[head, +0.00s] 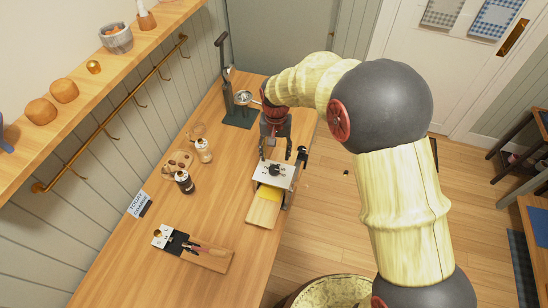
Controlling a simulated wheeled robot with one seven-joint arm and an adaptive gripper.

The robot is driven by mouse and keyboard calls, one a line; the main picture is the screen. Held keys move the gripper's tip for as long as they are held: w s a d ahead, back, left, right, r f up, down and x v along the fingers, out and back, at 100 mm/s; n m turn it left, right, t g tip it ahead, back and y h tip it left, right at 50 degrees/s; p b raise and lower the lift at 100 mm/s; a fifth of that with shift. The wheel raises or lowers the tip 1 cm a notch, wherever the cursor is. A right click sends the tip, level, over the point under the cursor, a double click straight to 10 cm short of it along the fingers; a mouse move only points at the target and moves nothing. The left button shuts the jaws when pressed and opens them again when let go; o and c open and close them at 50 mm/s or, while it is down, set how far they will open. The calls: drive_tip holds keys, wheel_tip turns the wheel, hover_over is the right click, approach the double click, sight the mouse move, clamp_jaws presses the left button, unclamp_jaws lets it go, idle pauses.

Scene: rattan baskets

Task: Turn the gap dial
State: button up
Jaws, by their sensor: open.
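A small silver machine (286,179) stands near the table's right edge, with a yellow sheet (268,193) at its front over a wooden board (262,212). A black knob (275,170) sits on the machine's top face. Another black part, like a handle or knob (302,154), sticks out at its right side. I cannot tell for sure which is the gap dial. My gripper (275,153) is open and points down just behind and above the top knob. Whether a fingertip touches the machine is too small to tell.
A dark green lever press (235,108) stands behind, left of my arm. A shelf with a rail (120,100) runs along the left wall.

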sight(274, 169)
drive_tip(key=shift+w+a+f, duration=0.15)
drive_tip(key=shift+a+f, duration=0.1)
drive_tip(key=shift+f, duration=4.05)
drive_tip(key=shift+c, duration=1)
drive_tip(key=c, duration=0.9)
drive_tip(key=shift+c, duration=0.2)
